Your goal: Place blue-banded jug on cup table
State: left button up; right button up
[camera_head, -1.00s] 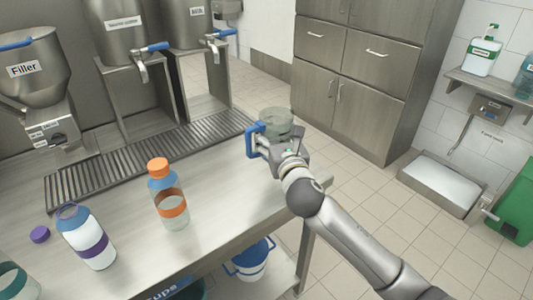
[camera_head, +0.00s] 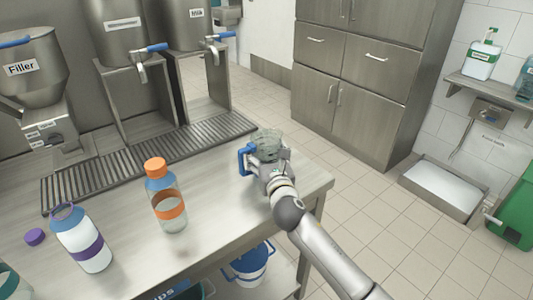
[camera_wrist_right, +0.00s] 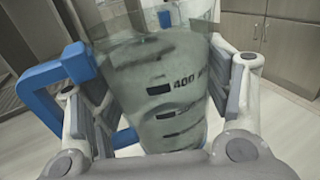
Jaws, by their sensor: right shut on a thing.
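The jug (camera_head: 266,141) is clear with a blue handle (camera_head: 243,158) and looks upright at the right end of the steel table (camera_head: 225,215). I cannot tell whether its base touches the tabletop. My right gripper (camera_head: 268,164) is shut on the jug's body. In the right wrist view, the fingers of my right gripper (camera_wrist_right: 160,100) lie on both sides of the jug (camera_wrist_right: 165,75). Measuring marks show on its wall, and the blue handle (camera_wrist_right: 60,85) is at the left. The jug's base is hidden. My left gripper is not in view.
An orange-banded bottle (camera_head: 166,195) and a purple-banded bottle (camera_head: 82,240) stand on the table, with a purple cap (camera_head: 34,236) beside them. A drain grate (camera_head: 150,158) runs before the dispensers. A bucket (camera_head: 250,265) sits below. The tabletop between bottle and jug is clear.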

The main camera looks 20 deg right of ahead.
jog(key=shift+f, duration=0.15)
jog(key=o, duration=1.4)
jog(key=shift+c, duration=0.2)
jog(key=shift+r, duration=0.25)
jog(key=shift+s+f, duration=0.1)
jog(key=shift+s, duration=0.2)
jog(key=s, duration=0.7)
jog(key=s+a, duration=0.1)
jog(key=s, duration=0.3)
jog(key=shift+s, duration=0.2)
